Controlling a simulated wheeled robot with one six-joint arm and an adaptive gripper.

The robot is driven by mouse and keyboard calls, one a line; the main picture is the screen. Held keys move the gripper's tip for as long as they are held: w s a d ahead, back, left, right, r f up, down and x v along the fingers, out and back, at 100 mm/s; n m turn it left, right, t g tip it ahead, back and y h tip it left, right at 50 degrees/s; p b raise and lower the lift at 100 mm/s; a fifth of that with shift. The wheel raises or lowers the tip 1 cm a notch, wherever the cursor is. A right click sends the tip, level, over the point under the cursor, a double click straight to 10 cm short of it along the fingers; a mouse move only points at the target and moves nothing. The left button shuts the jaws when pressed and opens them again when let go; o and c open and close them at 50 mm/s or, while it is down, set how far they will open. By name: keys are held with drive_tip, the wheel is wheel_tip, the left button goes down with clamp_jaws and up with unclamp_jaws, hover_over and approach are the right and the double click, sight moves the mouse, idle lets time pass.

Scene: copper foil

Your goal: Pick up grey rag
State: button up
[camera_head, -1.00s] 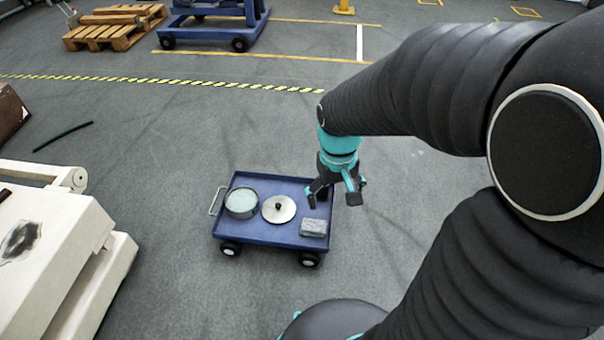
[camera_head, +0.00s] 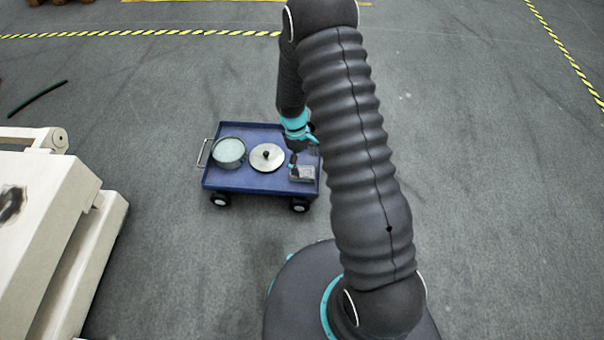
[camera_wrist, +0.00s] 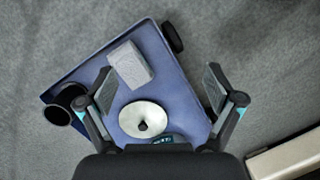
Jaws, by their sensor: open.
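The grey rag (camera_head: 303,174) is a folded block lying flat near the front right corner of the blue cart's tray (camera_head: 235,181). In the wrist view the rag (camera_wrist: 130,64) lies beyond the fingertips, nearer the left finger than the right. My gripper (camera_wrist: 158,82) is open and empty, with its two fingers spread wide above the cart. In the head view my gripper (camera_head: 300,160) is over the right part of the cart, close to the rag, and partly hides it. I cannot tell the exact height between them.
A round metal lid (camera_head: 267,158) with a dark knob and a round pot (camera_head: 229,152) sit on the same tray, left of the rag. A large cream machine (camera_head: 45,240) stands at the left.

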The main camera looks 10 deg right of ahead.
wheel_tip(320, 180, down, 2)
drive_tip(key=w+n, duration=0.1)
drive_tip(key=w, duration=0.1)
drive_tip(key=n+t, duration=0.2)
drive_tip(key=n, duration=0.3)
hover_over(302, 171)
drive_tip(key=f, duration=0.8)
drive_tip(key=shift+w+a+f, duration=0.1)
drive_tip(key=shift+w+a, duration=0.05)
drive_tip(key=shift+w, duration=0.05)
drive_tip(key=shift+s+f+b, duration=0.2)
drive_tip(key=shift+f+b, duration=0.15)
drive_tip(key=shift+f, duration=2.45)
drive_tip(key=c, duration=1.4)
drive_tip(key=shift+o, duration=0.2)
drive_tip(key=shift+r, duration=0.1)
